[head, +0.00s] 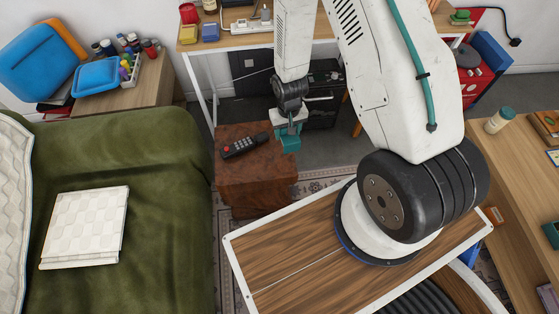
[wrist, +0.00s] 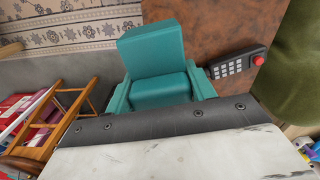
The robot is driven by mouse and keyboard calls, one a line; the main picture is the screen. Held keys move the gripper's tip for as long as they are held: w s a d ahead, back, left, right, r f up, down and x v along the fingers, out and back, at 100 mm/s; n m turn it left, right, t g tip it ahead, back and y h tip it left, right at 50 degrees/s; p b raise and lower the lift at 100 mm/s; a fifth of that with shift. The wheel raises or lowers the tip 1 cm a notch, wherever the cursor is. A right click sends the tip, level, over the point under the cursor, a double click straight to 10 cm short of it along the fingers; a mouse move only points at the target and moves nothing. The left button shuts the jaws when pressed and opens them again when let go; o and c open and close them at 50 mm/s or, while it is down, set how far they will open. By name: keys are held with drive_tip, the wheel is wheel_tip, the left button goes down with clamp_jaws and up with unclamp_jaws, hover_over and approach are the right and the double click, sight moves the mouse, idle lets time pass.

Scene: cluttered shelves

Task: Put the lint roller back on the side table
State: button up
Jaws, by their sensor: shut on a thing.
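My gripper (head: 289,124) hangs at the upper right part of the side table in the head view, with its fingers pointing down. It is shut on a teal, blocky thing (head: 290,143), which I take to be the lint roller. It also shows between the teal fingers in the wrist view (wrist: 153,45); its lower part is partly hidden by the gripper. It is apart from the tabletop as far as I can tell. The side table (head: 257,190) is a brown, mottled cube, and its top shows in the wrist view (wrist: 205,30).
A black keypad device with a red knob (head: 243,147) lies on the side table, left of my gripper; it also shows in the wrist view (wrist: 232,66). A green bed (head: 165,165) stands left. A desk (head: 235,40) stands behind. The tabletop's front part looks free.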

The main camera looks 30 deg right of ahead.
drive_tip(key=s+f+m, duration=0.1)
drive_tip(key=s+f, duration=0.3)
drive_tip(key=s, duration=0.3)
drive_tip(key=s+f+m, duration=0.1)
drive_tip(key=s+f, duration=0.2)
drive_tip(key=s, duration=0.5)
drive_tip(key=w+a, duration=0.1)
drive_tip(key=w, duration=0.4)
drive_tip(key=w+a+f, duration=0.1)
drive_tip(key=w, duration=0.4)
drive_tip(key=w+a+f, duration=0.1)
drive_tip(key=w+a, duration=0.1)
drive_tip(key=w, duration=0.3)
drive_tip(key=shift+w, duration=0.3)
drive_tip(key=shift+s+f, duration=0.1)
drive_tip(key=shift+f, duration=1.6)
drive_tip(key=shift+f, duration=0.15)
drive_tip(key=o, duration=1)
drive_tip(key=shift+o, duration=0.2)
